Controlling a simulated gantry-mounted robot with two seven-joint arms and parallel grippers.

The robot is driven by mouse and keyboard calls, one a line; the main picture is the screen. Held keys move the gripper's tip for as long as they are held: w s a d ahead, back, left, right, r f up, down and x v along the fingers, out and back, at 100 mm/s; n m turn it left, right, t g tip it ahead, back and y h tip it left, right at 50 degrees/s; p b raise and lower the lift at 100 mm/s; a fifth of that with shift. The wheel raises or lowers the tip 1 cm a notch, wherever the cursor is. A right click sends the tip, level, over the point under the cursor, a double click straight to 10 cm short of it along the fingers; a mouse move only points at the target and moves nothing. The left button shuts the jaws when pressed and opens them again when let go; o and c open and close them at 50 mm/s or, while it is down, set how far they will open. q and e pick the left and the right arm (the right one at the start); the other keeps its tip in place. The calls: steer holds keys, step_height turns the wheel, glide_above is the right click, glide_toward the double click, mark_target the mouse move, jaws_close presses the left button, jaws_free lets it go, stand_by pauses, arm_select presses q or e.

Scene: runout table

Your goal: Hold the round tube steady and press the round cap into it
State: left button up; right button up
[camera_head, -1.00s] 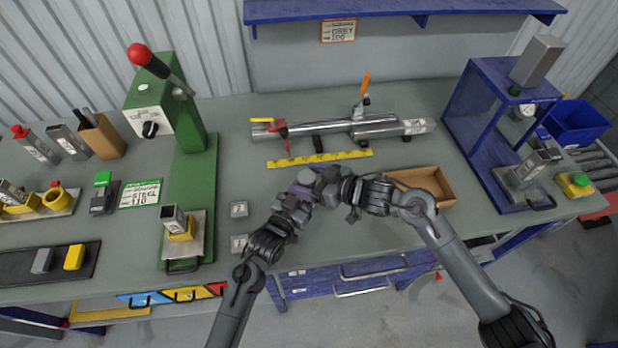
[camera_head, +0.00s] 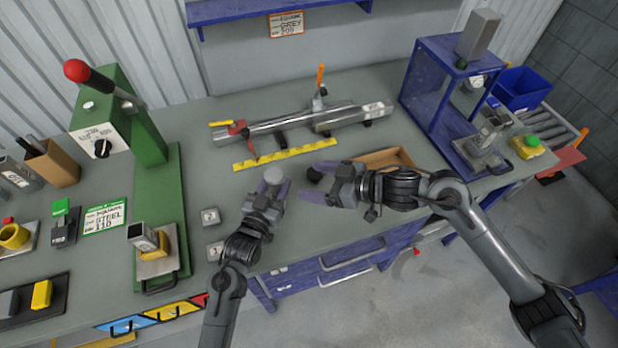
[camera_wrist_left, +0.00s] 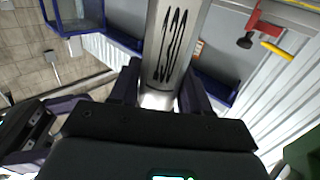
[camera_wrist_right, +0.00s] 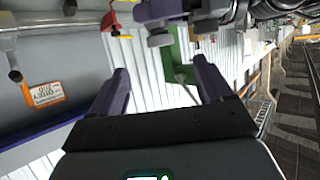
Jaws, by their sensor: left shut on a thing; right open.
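My left gripper (camera_head: 266,196) is shut on a short light grey round tube (camera_head: 273,175), held upright above the front of the bench. The round cap cannot be told apart at that end. My right gripper (camera_head: 316,184) is open and empty, a short way to the right of the tube; its fingers (camera_wrist_right: 160,85) are apart in its wrist view.
A long metal bar (camera_head: 290,122) lies clamped behind a yellow ruler (camera_head: 285,159). A cardboard tray (camera_head: 385,158) lies behind my right arm. A green lever press (camera_head: 150,150) stands left, a blue press frame (camera_head: 420,95) right. Grey and yellow caps (camera_head: 41,295) sit at the lower left.

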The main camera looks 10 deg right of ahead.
steer(key=shift+c, duration=0.2)
steer(key=shift+a, duration=0.1)
steer(key=c, duration=0.5)
steer(key=shift+w+a+f, duration=0.15)
steer(key=shift+w+a, duration=0.1)
steer(key=shift+c, duration=1)
steer(key=w+a+f+n, duration=0.1)
steer(key=w+a+n+g+h, duration=0.1)
steer(key=w+a+f+n, duration=0.1)
steer(key=shift+w+f+n+g+h, duration=0.3)
steer(key=shift+w+g, duration=0.1)
jaws_close()
steer(key=w+f+n+g+h, duration=0.2)
steer(key=w+n+h, duration=0.25)
steer(key=w, duration=0.25)
steer(key=n+g+h, duration=0.2)
steer(key=g, duration=0.3)
glide_toward(273, 174)
steer(key=shift+x, duration=3.25)
steer(key=shift+f, duration=0.1)
